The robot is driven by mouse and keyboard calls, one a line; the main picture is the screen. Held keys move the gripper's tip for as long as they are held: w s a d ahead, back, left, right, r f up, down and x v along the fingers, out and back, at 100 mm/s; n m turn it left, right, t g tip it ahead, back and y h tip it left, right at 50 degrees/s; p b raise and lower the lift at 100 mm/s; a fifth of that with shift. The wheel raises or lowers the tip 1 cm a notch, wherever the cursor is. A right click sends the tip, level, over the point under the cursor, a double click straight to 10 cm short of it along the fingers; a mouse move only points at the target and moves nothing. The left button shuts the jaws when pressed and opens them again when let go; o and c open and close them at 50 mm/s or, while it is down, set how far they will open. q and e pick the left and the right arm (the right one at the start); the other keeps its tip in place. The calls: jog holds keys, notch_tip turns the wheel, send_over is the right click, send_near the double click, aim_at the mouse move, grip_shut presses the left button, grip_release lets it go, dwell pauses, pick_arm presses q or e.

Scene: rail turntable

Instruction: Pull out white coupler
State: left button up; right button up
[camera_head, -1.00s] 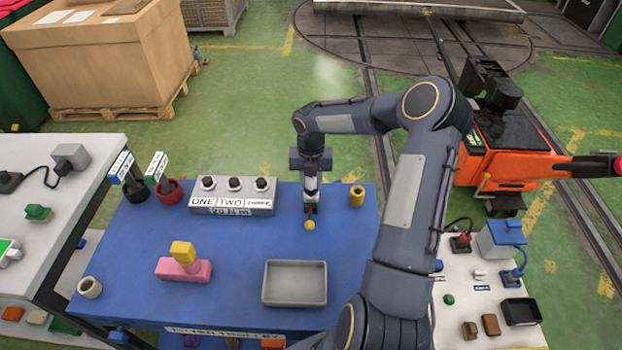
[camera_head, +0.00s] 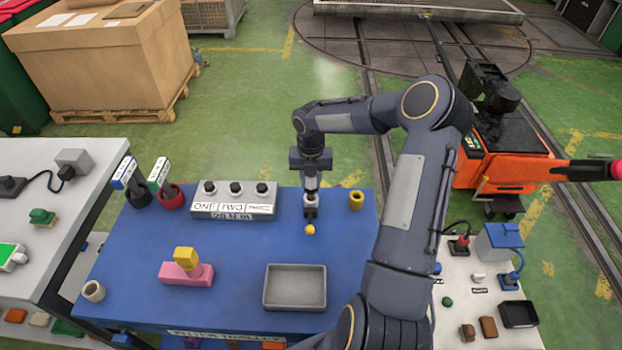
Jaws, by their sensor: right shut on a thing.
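My right gripper (camera_head: 311,212) points down over the back of the blue trolley top (camera_head: 235,255). I cannot tell whether this piece touches the trolley top. A hollow white cylinder (camera_head: 93,291) lies at the trolley's front left corner. A small white fitting (camera_head: 478,278) sits on the white table at the right, beside a label. I cannot tell which of these is the white coupler. My left gripper is not in view.
A grey three-knob block (camera_head: 235,208), a yellow cylinder (camera_head: 356,199), a grey tray (camera_head: 295,287) and a pink block (camera_head: 186,273) with a yellow top stand on the trolley. An orange vehicle (camera_head: 500,172) stands at the right. Bare blue surface lies left of the tray.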

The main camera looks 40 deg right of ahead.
jog(key=shift+r+p, duration=0.7)
jog(key=shift+r, duration=1.25)
jog(key=shift+r, duration=0.1)
jog(key=shift+r, duration=2.4)
